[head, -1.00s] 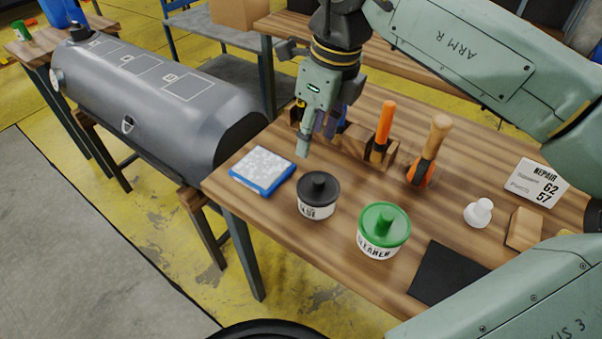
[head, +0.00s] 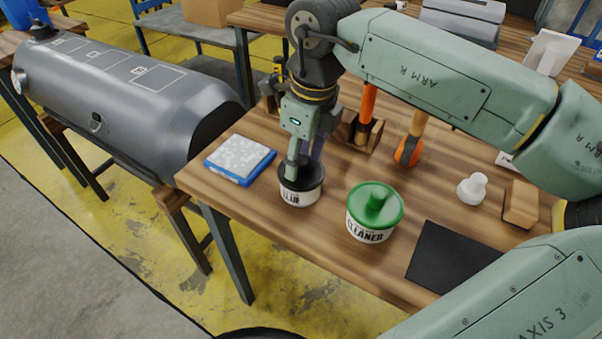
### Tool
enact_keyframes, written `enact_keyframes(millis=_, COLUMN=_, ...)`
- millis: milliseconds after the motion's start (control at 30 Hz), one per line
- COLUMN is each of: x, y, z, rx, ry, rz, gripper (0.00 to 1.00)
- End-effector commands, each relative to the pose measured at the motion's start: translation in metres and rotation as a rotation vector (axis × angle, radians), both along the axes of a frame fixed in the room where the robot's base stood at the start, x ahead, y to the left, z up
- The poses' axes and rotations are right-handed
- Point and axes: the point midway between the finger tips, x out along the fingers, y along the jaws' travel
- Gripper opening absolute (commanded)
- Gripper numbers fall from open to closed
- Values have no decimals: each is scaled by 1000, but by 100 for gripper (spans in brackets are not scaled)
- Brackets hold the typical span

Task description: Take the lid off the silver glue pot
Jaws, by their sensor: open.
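The glue pot (head: 298,198) stands upright near the left front of the workbench, with a pale label band reading like "GLUE". Its black lid (head: 314,180) is on it. My gripper (head: 302,165) points down over the lid, its jaws open. A green-grey finger comes down to the lid's middle and hides most of the knob. I cannot tell whether the fingers touch the knob. The cleaner pot (head: 368,225), with a green lid, stands just to the right.
A blue-edged pad (head: 240,160) lies left of the pot. A tool rack (head: 352,135) stands behind, with an orange-based wooden-handled tool (head: 408,148) beside it. A white knobbed piece (head: 472,189) and a black sheet (head: 450,258) are to the right.

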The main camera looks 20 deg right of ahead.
Motion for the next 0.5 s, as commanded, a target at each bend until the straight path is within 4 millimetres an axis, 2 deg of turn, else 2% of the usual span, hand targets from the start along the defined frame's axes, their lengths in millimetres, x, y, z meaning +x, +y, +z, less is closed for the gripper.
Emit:
enact_keyframes(millis=167, x=0, y=0, z=1, rx=-1, ry=-1, rz=0, gripper=44)
enact_keyframes(millis=500, x=0, y=0, z=1, rx=-1, ry=-1, rz=0, gripper=22)
